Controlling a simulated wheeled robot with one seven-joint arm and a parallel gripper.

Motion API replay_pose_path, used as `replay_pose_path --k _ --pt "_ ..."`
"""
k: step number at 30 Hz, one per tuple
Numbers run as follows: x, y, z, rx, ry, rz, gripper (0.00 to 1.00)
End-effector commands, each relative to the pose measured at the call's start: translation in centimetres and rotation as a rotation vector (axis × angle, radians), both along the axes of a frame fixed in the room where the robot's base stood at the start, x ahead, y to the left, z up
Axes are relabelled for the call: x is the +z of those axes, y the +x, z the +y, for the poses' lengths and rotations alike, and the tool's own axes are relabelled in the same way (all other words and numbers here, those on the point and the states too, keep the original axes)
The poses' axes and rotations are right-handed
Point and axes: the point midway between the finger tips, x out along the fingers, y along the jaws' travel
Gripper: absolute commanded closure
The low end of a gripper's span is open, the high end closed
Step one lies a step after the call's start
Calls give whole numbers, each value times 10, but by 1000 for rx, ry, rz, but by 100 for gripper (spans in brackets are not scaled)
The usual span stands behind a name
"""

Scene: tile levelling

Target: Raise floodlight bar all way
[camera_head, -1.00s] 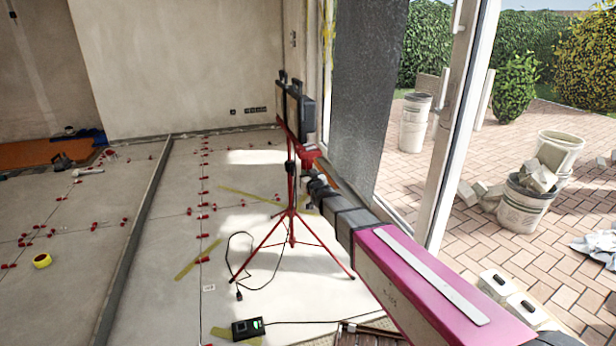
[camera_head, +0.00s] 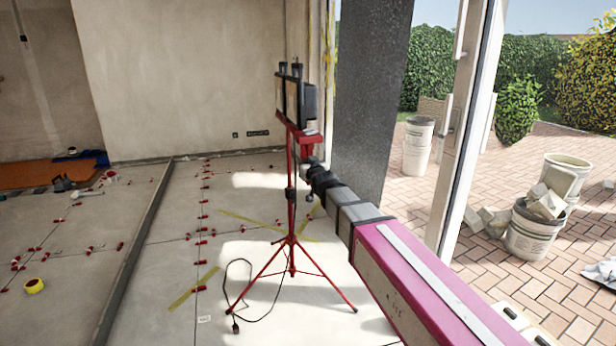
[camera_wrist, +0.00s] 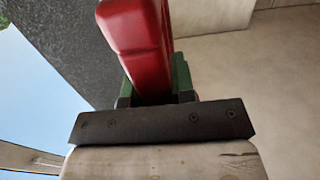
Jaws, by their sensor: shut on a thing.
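The floodlight stand is a red tripod (camera_head: 291,243) upright on the tiled floor, with a red bar (camera_head: 300,131) on top of its mast carrying dark floodlights (camera_head: 309,100). In the wrist view a thick red bar (camera_wrist: 140,45) runs up from between the green-edged fingers. My gripper (camera_wrist: 157,92) is shut on this red bar. In the head view my arm reaches in from the lower right and ends beside the upper mast, just below the lights. The fingers are too small to make out there.
Red levelling clips (camera_head: 202,215) dot the floor. A black cable (camera_head: 243,290) lies by the tripod legs. A dark pillar (camera_head: 368,100) and glass door frame (camera_head: 462,130) stand to the right. Buckets (camera_head: 535,225) are outside. Floor left of the tripod is mostly open.

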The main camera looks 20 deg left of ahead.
Motion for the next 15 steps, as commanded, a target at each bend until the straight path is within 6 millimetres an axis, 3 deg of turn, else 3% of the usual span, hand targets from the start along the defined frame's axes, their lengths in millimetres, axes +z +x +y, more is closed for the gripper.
replay_pose_path --k 6,15 --pt "24 1 0 -3 3 -4 100" --pt "39 1 0 2 2 -3 100"
